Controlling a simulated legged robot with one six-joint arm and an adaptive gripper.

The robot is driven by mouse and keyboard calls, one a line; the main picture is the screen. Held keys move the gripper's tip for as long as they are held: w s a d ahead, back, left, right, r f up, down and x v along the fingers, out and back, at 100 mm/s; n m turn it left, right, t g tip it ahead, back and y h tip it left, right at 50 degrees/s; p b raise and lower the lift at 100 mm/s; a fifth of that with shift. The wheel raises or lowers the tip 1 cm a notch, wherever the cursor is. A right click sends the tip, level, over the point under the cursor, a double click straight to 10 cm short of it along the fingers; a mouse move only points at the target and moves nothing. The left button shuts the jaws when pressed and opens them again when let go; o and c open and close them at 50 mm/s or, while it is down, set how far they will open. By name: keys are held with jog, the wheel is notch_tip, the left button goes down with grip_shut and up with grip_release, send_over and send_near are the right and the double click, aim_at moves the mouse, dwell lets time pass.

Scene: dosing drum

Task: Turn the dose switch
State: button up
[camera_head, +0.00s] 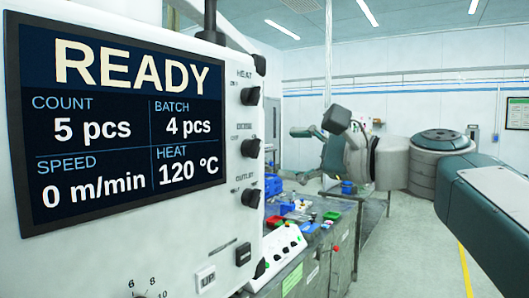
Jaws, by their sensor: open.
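A white control cabinet (222,108) fills the left side. Its right strip carries three dark rotary knobs one above another: the top knob (250,96) under HEAT, the middle knob (251,148) and the lower knob (251,197) under OUTLET. The middle label is too small to read surely, so I cannot tell for certain which is the dose switch. My gripper (298,153) is open and empty, right of the knobs and apart from them, its fingers pointing left.
The cabinet screen (120,118) reads READY, count 5, batch 4, speed 0, heat 120. A white button box (280,250) and a bench (322,270) with coloured parts stand below my gripper. A grey drum (440,163) stands behind. Open floor (410,262) lies at right.

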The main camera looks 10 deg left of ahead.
jog(key=v, duration=0.5)
jog(key=shift+d+f, duration=0.1)
jog(key=s+d+f+n+h, duration=0.3)
jog(key=s+d+f+h, duration=0.2)
jog(key=f, duration=0.8)
jog(key=s+d+f+n+g+h, duration=0.1)
jog(key=s+d+f+n+h, duration=0.3)
jog(key=f, duration=0.9)
jog(key=s+d+f+n+h, duration=0.3)
jog(key=s+d+f+h, duration=0.3)
jog(key=f, duration=0.7)
jog(key=shift+s+d+n+h, duration=0.2)
jog(key=shift+d+n+h, duration=0.25)
jog(key=shift+h, duration=0.35)
